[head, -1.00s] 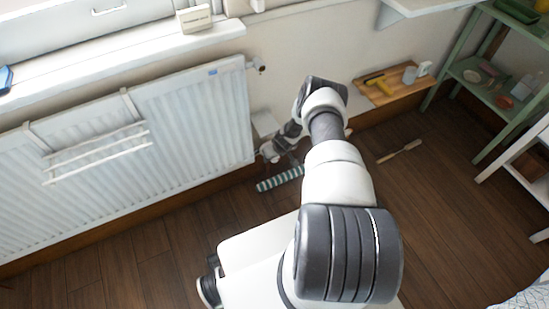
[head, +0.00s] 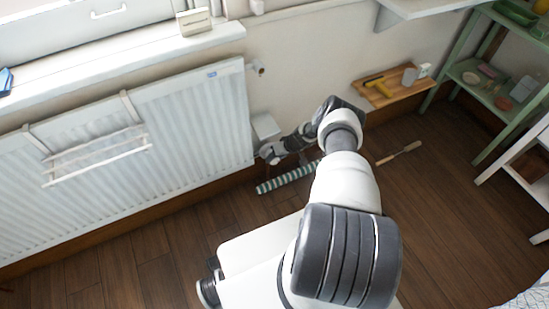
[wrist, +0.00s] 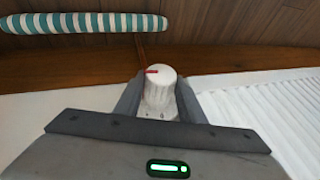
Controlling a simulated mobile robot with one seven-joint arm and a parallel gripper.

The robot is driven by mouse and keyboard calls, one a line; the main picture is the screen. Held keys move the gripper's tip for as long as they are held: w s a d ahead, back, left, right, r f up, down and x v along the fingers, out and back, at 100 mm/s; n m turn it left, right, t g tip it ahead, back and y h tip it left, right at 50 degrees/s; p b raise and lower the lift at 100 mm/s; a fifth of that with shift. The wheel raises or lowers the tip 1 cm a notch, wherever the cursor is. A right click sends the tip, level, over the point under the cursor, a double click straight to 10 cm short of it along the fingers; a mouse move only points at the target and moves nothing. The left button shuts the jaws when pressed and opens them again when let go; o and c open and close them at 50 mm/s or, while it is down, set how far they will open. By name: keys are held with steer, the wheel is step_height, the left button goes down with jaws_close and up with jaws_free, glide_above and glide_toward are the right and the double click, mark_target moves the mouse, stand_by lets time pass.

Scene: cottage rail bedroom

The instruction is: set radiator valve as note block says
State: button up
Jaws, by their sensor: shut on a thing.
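The radiator (head: 195,120) is a white ribbed panel on the wall at the left in the head view. The radiator valve (wrist: 161,88) is a white ribbed knob with a red mark at its upper left in the wrist view. Small marks show below the knob, too small to read. My gripper (wrist: 160,98) is shut on the knob, one finger on each side; it also shows low beside the radiator's right end in the head view (head: 268,154). The note block (head: 194,21) stands on the windowsill; its writing is too small to read.
A striped draught roll (head: 288,178) lies on the floor near my gripper and shows in the wrist view (wrist: 80,22). A drying rack (head: 97,156) hangs on the radiator. A wooden brush (head: 399,153) lies on the floor; a green shelf (head: 500,85) stands right.

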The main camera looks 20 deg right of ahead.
steer(key=shift+y, duration=0.6)
steer(key=o, duration=1)
steer(key=shift+o, duration=0.2)
steer(key=shift+d, duration=0.1)
steer(key=p+v, duration=0.6)
steer(key=v, duration=1.1)
steer(key=shift+s+r, duration=0.1)
steer(key=shift+r, duration=0.05)
